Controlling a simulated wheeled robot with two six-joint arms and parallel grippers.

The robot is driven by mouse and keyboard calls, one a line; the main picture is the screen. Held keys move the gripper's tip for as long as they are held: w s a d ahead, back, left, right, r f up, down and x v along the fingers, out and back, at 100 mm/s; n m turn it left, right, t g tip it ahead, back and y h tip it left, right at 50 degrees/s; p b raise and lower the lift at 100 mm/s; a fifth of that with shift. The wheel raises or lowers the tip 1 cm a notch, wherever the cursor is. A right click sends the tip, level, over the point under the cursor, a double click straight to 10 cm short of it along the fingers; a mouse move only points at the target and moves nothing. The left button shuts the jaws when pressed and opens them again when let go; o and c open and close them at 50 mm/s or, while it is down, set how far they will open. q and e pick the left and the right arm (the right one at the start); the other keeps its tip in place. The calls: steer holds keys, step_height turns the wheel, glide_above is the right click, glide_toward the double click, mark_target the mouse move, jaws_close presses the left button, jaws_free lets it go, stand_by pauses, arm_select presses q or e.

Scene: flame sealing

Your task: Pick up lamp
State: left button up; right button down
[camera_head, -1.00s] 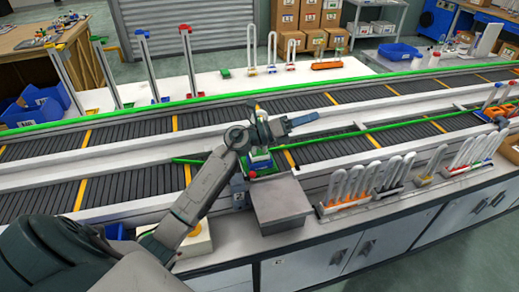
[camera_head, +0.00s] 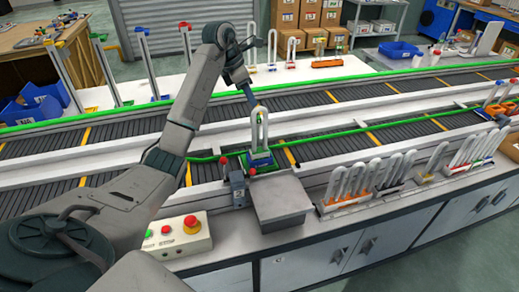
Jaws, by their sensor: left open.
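A white U-shaped lamp (camera_head: 265,130) stands upright in a blue and green holder (camera_head: 260,160) at the near edge of the conveyor, in the middle of the head view. My left gripper (camera_head: 252,100) is open and points down just above and beside the top of this lamp. I cannot tell whether a finger touches it. More U-shaped lamps (camera_head: 340,184) stand upright in racks on the counter to the right. My right gripper is not in view.
A grey box (camera_head: 280,198) and a control box with red and green buttons (camera_head: 178,236) sit on the near counter. The conveyor (camera_head: 110,190) runs across behind them. Tall clamp posts (camera_head: 146,65) and several more lamps stand on the far white table.

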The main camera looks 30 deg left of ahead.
mark_target(262, 114)
arm_select(q)
steer(key=b+x, duration=0.2)
steer(key=x, duration=0.2)
steer(key=shift+b, duration=0.4)
steer(key=shift+w+d+f+b, duration=0.15)
steer(key=shift+f+b, duration=0.3)
steer(key=shift+b+x, duration=0.65)
steer(key=shift+x, duration=0.35)
steer(key=shift+w+d+f+p, duration=0.25)
steer(key=shift+f+p, duration=0.05)
steer(key=shift+f, duration=0.1)
steer(key=shift+w+d+f+p, duration=0.25)
steer(key=shift+w+f+p, duration=0.05)
steer(key=shift+f, duration=0.1)
steer(key=shift+w+f, duration=0.1)
steer(key=shift+f, duration=0.1)
steer(key=shift+c, duration=0.2)
jaws_close()
